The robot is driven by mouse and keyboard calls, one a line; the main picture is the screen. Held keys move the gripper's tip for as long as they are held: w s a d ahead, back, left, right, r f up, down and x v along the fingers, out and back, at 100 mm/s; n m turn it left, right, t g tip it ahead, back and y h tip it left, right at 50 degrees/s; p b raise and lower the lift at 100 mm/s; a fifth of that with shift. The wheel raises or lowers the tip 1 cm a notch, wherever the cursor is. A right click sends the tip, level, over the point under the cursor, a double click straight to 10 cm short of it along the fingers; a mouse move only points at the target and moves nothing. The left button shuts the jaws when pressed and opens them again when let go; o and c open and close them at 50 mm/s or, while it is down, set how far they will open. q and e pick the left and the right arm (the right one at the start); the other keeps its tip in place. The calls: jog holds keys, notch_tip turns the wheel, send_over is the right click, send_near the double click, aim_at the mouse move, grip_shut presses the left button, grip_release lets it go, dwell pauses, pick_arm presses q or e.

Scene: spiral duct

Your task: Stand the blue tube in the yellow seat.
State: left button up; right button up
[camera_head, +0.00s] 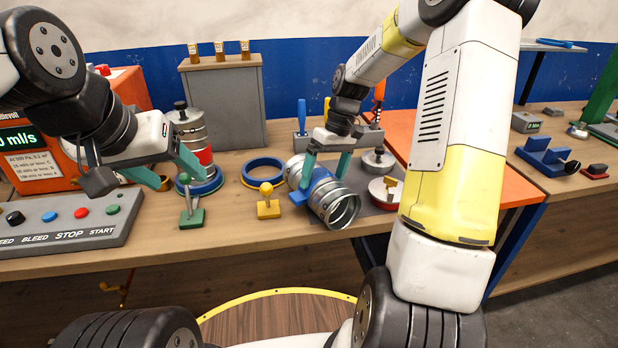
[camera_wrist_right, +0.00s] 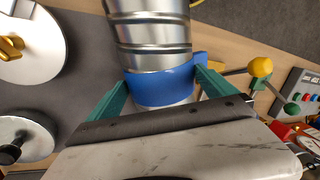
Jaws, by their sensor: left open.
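The blue tube (camera_head: 335,198), a ribbed silver duct with a blue band, lies on its side at the table's middle, open end toward the front right. My right gripper (camera_head: 326,172) has a finger on each side of it at the blue band, which shows in the right wrist view (camera_wrist_right: 162,84). I cannot tell if the tube touches the table. My left gripper (camera_head: 174,168) is open and empty, by the standing red-banded canister (camera_head: 192,130).
A green toggle (camera_head: 192,215) stands in front of the canister. A button panel (camera_head: 70,228) is at the front left, a grey cabinet (camera_head: 222,105) behind. Round lidded pieces (camera_head: 378,162) lie right of the tube on a dark mat. Free wood lies around the blue ring.

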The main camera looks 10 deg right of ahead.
aim_at(337, 198)
jog(key=shift+c, duration=0.7)
jog(key=shift+r, duration=0.15)
jog(key=shift+r, duration=0.2)
jog(key=r, duration=0.1)
jog(key=s+r, duration=0.1)
jog(key=r, duration=0.1)
jog(key=shift+r, duration=0.3)
jog(key=s, duration=0.5)
jog(key=s+r, duration=0.1)
jog(key=s, duration=0.9)
jog(key=shift+a+r, duration=0.15)
jog(key=shift+a, duration=0.15)
jog(key=shift+w, duration=0.1)
